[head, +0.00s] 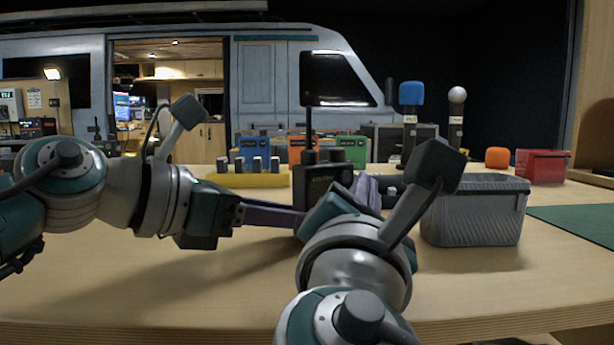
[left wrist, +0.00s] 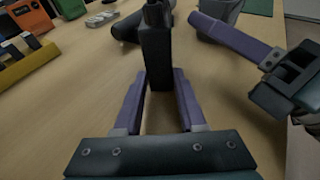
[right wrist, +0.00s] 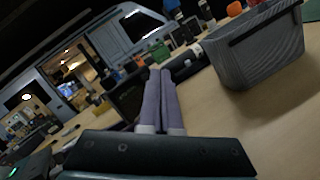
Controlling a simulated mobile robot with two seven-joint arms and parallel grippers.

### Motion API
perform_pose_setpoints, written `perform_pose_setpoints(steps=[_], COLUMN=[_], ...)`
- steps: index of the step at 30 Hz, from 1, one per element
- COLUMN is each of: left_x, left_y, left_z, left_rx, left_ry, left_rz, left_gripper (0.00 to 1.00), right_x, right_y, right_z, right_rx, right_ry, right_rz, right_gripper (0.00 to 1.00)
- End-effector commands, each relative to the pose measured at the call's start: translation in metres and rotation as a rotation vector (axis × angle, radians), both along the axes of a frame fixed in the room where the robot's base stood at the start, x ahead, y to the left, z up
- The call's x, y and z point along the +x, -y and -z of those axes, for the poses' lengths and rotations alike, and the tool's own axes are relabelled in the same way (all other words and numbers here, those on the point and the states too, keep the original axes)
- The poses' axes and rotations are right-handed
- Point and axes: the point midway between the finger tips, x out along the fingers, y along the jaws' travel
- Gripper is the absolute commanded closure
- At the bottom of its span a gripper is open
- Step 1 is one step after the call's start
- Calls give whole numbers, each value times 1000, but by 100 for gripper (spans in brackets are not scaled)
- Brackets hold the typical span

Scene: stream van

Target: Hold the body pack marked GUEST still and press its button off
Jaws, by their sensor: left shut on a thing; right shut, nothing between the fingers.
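A black body pack (head: 312,180) with an upright antenna stands in mid-table; small light text shows on its face, too small to read. In the left wrist view the pack (left wrist: 157,58) is between the purple fingers of my left gripper (left wrist: 164,76), shut on its sides; this gripper (head: 298,216) reaches it from the left in the head view. My right gripper (right wrist: 160,76) is shut and empty, its fingertips close beside the dark pack (right wrist: 128,97); I cannot tell whether they touch. In the head view its wrist hides most of its fingers. I cannot make out the button.
A grey basket (head: 475,215) stands right of my right arm. Behind the pack are a yellow rack (head: 250,181), blue (head: 252,149) and green (head: 352,147) boxes, and microphones (head: 411,105). A red box (head: 543,165) and green mat (head: 585,222) lie right. The front table is clear.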

Motion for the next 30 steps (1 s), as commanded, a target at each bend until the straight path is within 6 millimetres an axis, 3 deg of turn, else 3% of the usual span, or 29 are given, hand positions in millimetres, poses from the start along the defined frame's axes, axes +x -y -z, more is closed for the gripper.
perform_pose_setpoints(steps=[30], left_x=[0], left_y=[0], left_z=[0], left_rx=[-1], left_ry=[1], left_rz=[-1], left_gripper=[100], right_x=[8], right_y=[-4], right_z=[0], right_rx=[1], right_ry=[0], right_rz=[0], right_gripper=[100])
